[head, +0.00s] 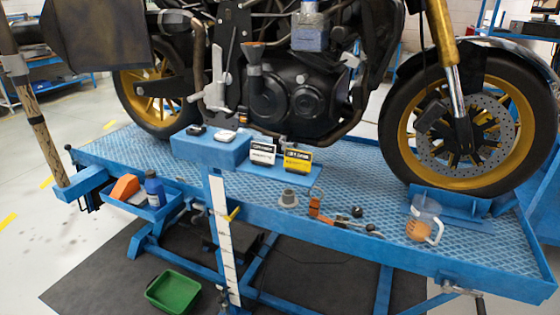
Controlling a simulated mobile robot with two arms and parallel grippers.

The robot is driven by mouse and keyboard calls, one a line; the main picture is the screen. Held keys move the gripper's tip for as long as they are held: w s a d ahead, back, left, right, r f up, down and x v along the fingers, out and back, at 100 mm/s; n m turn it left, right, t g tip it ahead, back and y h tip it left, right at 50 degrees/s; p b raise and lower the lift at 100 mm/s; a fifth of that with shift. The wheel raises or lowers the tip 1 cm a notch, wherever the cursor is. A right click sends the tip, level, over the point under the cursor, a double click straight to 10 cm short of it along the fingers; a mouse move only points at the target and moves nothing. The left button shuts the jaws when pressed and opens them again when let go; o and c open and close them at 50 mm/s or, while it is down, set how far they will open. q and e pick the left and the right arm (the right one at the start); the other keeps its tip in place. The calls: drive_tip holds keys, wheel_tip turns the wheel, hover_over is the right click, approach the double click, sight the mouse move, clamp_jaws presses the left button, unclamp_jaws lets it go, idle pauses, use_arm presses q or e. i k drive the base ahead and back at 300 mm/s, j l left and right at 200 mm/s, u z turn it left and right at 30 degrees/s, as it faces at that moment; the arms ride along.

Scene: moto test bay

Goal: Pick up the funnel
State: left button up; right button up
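A small funnel-shaped piece (254,52) with a brownish cone, wide end up, shows at the engine's upper left. Its lower end meets a dark stem, and I cannot tell whether it is seated in an opening. A grey piece with a wide round base and a narrower top (289,197) stands on the blue lift platform (345,190), near its front edge. It could be an upturned funnel, but it is too small to be sure. Neither of my grippers can be made out in the head view.
A motorcycle (300,100) stands on the platform. A blue block (212,148) holds small items beside two labelled boxes (298,159). Orange-handled tools (315,208) and a jug with orange liquid (423,220) lie to the right. A side tray (150,208) holds a blue bottle (155,188). A green bin (173,292) sits below.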

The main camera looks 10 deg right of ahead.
sight(253, 51)
drive_tip(key=i+j, duration=0.2)
drive_tip(key=i+j+z, duration=0.65)
drive_tip(key=j+z, duration=0.2)
